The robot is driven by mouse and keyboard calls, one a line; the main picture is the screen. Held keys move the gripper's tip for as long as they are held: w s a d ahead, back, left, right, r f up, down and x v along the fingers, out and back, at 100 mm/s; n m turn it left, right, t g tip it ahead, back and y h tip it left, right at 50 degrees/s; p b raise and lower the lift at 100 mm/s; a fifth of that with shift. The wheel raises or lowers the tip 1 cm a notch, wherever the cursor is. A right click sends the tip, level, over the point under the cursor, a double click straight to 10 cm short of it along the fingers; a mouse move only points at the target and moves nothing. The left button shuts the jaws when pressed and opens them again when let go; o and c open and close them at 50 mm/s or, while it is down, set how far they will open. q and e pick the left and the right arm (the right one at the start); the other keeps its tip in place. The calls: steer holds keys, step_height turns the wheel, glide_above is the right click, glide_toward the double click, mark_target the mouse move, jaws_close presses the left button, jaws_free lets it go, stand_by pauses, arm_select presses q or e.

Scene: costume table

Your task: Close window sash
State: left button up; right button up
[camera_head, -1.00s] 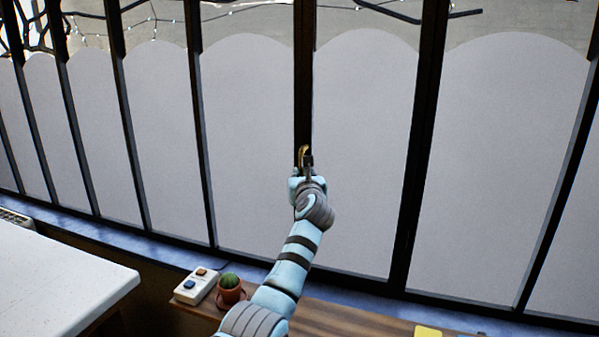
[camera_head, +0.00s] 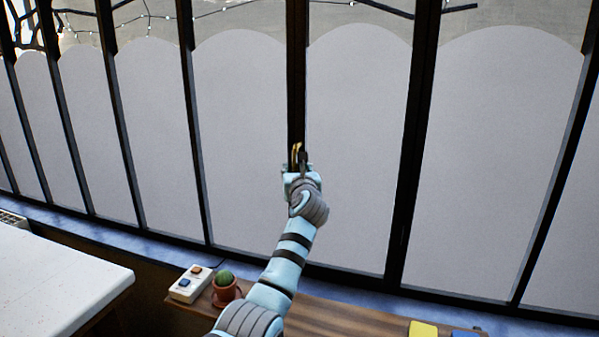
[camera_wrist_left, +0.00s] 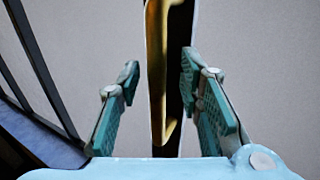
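The window (camera_head: 365,140) has tall frosted panes with scalloped tops in dark frames. A brass handle (camera_head: 295,152) sits on a dark upright of the frame near the middle of the head view. My left gripper (camera_head: 298,168) is at this handle, partly hiding it. In the left wrist view, the brass handle (camera_wrist_left: 157,70) stands upright between the two teal fingers of my left gripper (camera_wrist_left: 160,75). The fingers are apart, with a visible gap on the left side of the handle. Whether the right finger touches it, I cannot tell. My right gripper is not in view.
Below the window, a wooden shelf (camera_head: 330,318) holds a potted cactus (camera_head: 224,290), a white two-button box (camera_head: 190,283), and yellow (camera_head: 423,330) and blue items. A white tabletop (camera_head: 60,285) is at the lower left. String lights run outside the glass.

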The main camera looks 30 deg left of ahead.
arm_select(q)
steer(key=v, duration=1.2)
